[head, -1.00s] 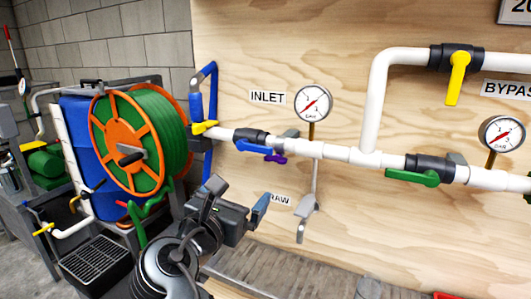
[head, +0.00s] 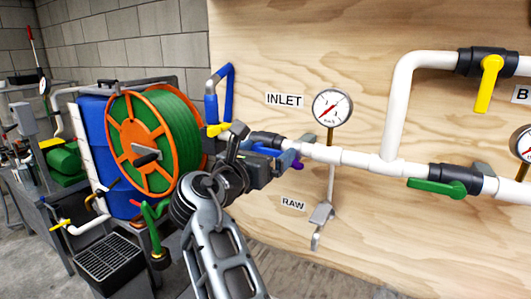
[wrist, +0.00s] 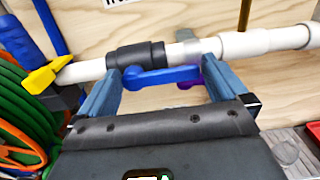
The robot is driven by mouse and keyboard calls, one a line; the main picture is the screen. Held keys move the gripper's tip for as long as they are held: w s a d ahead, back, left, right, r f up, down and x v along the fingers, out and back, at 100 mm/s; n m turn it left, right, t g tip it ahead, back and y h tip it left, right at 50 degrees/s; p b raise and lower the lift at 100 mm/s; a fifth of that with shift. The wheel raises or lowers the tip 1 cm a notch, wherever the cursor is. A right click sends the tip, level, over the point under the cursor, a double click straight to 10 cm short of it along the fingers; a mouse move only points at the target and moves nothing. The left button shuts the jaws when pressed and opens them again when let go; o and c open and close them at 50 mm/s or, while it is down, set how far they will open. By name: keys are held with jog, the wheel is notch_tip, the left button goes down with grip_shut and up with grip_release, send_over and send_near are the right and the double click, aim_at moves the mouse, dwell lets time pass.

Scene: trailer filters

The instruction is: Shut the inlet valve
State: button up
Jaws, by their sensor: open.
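The inlet valve is a black body (head: 265,139) on the white pipe under the INLET sign (head: 285,100). Its blue lever (wrist: 162,77) lies roughly along the pipe in the wrist view. My gripper (wrist: 160,88) is open, with one finger on each side of the lever's length. The lever shows between the fingers, and I cannot tell whether either touches it. In the head view my gripper (head: 276,163) is in front of the valve and hides part of the lever. A small purple part (wrist: 188,84) shows behind the lever by the right finger.
A yellow handle (wrist: 48,74) is left of the valve. A gauge (head: 332,108) stands to the right, then a green lever (head: 437,187) and a yellow lever (head: 489,83). The hose reel (head: 150,140) stands at left.

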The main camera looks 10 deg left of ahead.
jog(key=shift+c, duration=0.3)
jog(key=c, duration=1.1)
jog(key=shift+d+f, duration=0.1)
jog(key=shift+w+a+f+m+b, duration=0.15)
jog(key=shift+a+f+m+b, duration=0.5)
jog(key=shift+m+b, duration=1.7)
jog(key=shift+w+a+f+m+b, duration=0.2)
jog(key=shift+f+m+b, duration=0.8)
jog(key=shift+m, duration=2.65)
jog(key=shift+w+a+f+m+b, duration=0.1)
jog(key=shift+a+f+m+b, duration=0.5)
jog(key=shift+m+b, duration=1.8)
jog(key=shift+d+m+p, duration=0.1)
jog(key=shift+m+p, duration=0.55)
jog(key=shift+m, duration=0.05)
jog(key=o, duration=1.2)
jog(key=shift+c, duration=0.2)
